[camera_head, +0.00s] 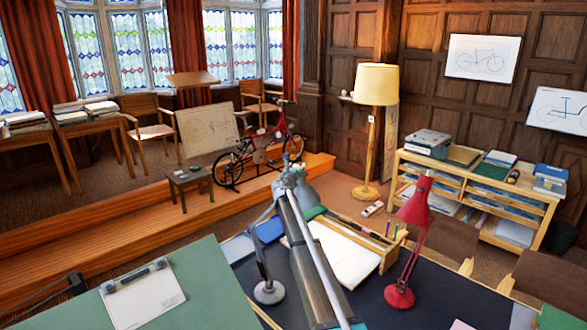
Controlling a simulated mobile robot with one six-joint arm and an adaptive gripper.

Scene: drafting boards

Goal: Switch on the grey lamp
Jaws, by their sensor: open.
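A grey desk lamp stands on the dark desk top in the lower middle of the head view. Its round base (269,291) rests on the desk and its thin stem rises from there. A grey shade (304,190) shows higher up, partly covered by a long grey bar in front. I see no glow from it, and I cannot make out a switch. A red desk lamp (414,207) stands to its right on the same desk. I cannot make out my gripper in this view.
The long grey bar (312,265) crosses in front of the desk (375,300). A wooden tray (390,250) and open paper (345,255) lie behind it. A green board (205,300) with a clipped sheet fills the lower left. A floor lamp (376,85) stands behind.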

